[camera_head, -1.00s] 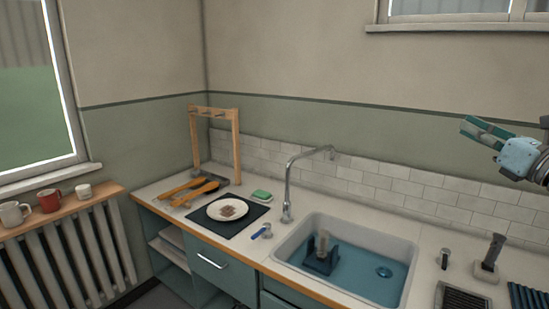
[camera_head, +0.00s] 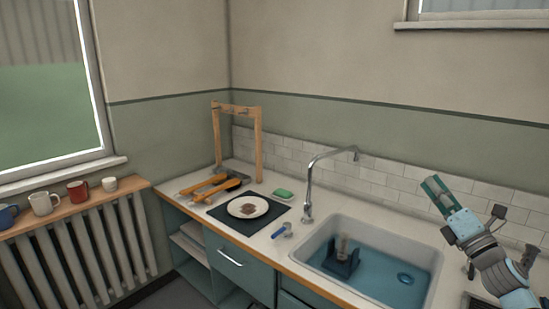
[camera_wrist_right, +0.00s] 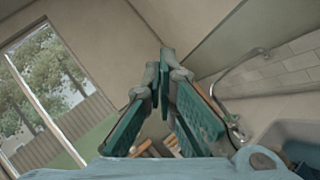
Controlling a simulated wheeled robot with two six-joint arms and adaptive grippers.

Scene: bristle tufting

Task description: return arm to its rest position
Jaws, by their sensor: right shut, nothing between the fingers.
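My right gripper (camera_head: 434,187) is raised at the right side of the head view, above the right end of the sink and in front of the tiled wall. Its green fingers point up and to the left. In the right wrist view the fingers (camera_wrist_right: 163,72) are shut with nothing between them. The gripper is clear of the counter and touches nothing that I can see. My left gripper is not in either view.
A sink (camera_head: 345,285) with blue water holds a dark block with a brush-like piece. A tall faucet (camera_head: 309,190) stands behind it. Left are a plate (camera_head: 262,206) on a dark mat (camera_head: 229,222), a green sponge (camera_head: 283,193), orange-handled tools (camera_head: 225,188) and a wooden rack (camera_head: 259,150).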

